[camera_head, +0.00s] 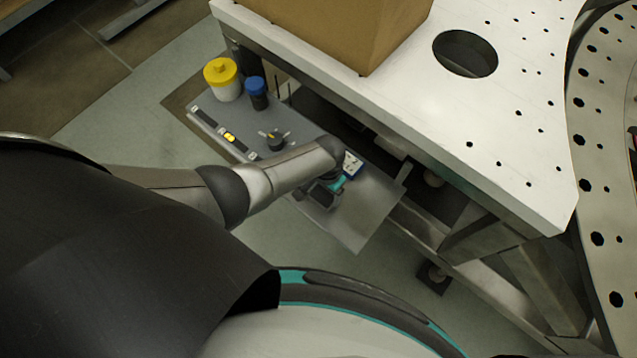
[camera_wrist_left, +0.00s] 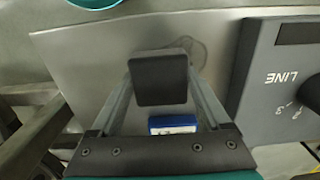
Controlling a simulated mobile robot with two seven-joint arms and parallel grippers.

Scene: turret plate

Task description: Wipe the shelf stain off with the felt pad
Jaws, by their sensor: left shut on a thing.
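My left gripper (camera_head: 326,190) is over the bare metal shelf (camera_head: 362,215) in the head view. In the left wrist view its two fingers are shut on a dark, square felt pad (camera_wrist_left: 160,78). The shelf stain (camera_wrist_left: 196,48) shows there as a faint brownish ring on the metal shelf (camera_wrist_left: 95,50), just beyond the pad and partly hidden by it. I cannot tell whether the pad touches the shelf. The stain is hidden in the head view. My right gripper is not in view.
A small blue and white box (camera_head: 352,165) is close to the gripper. A grey panel (camera_head: 225,122) with a knob (camera_head: 275,140) adjoins the shelf, with a yellow-lidded jar (camera_head: 222,78) and a blue-capped bottle (camera_head: 257,92). The white perforated table (camera_head: 480,110) overhangs behind, bearing a cardboard box (camera_head: 345,25).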

